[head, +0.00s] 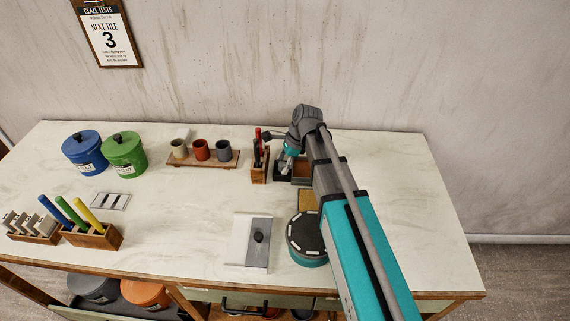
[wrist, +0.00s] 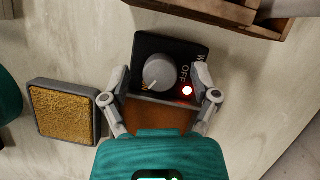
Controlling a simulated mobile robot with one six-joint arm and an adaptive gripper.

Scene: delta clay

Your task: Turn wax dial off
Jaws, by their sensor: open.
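The wax dial is a round grey knob (wrist: 160,71) on a black control box (wrist: 150,45) in the wrist view. The letters OFF are printed to the right of the knob, and a small yellow mark is at its lower left. In the head view my gripper (head: 287,163) is over the black box (head: 281,171), which is mostly hidden by my arm.
A gold pad in a grey frame (wrist: 65,108) lies left of my gripper. A wooden holder with red-handled tools (head: 260,168) stands close to the left. A round dark-topped turntable (head: 307,232) and a grey-white board (head: 240,240) are nearer the front edge.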

